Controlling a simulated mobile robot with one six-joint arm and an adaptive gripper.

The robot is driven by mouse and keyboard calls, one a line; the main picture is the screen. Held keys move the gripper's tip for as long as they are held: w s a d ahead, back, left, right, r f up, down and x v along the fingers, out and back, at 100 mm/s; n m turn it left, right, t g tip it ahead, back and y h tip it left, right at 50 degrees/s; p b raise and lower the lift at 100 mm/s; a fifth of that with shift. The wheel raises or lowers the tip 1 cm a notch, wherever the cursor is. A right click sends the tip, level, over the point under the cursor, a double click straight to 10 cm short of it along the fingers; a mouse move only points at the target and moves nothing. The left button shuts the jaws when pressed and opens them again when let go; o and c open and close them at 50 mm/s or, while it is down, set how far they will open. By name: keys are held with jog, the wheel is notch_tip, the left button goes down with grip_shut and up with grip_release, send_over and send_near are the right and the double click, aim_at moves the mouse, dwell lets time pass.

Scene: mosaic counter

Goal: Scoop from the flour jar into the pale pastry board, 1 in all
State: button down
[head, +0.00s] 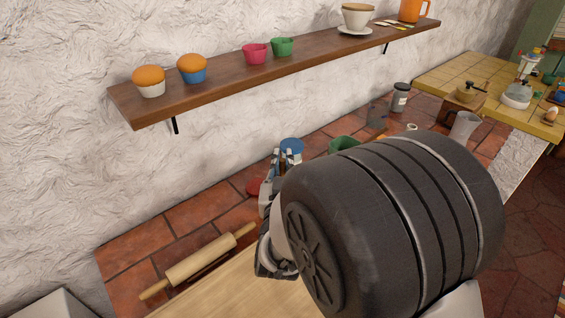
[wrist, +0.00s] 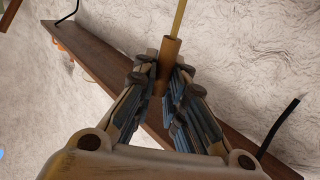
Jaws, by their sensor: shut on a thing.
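My gripper (wrist: 160,75) is shut on a brown wooden handle (wrist: 172,48) with a thin yellowish rod running up from it. The far end of this tool is out of the wrist view. In the head view my gripper (head: 276,168) is partly hidden by my dark arm link. The pale pastry board (head: 225,292) lies at the bottom, partly covered by my arm. A blue-topped item (head: 291,146) stands just right of the gripper. I cannot tell whether it is the flour jar, and no jar with visible flour shows.
A rolling pin (head: 200,260) lies left of the board. A wall shelf (head: 220,87) with muffins and cups runs above the counter. A grey jar (head: 400,98) is farther right.

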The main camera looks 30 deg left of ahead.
jog(key=shift+r+p, duration=2.55)
jog(key=shift+r, duration=2.35)
jog(key=shift+d, duration=0.1)
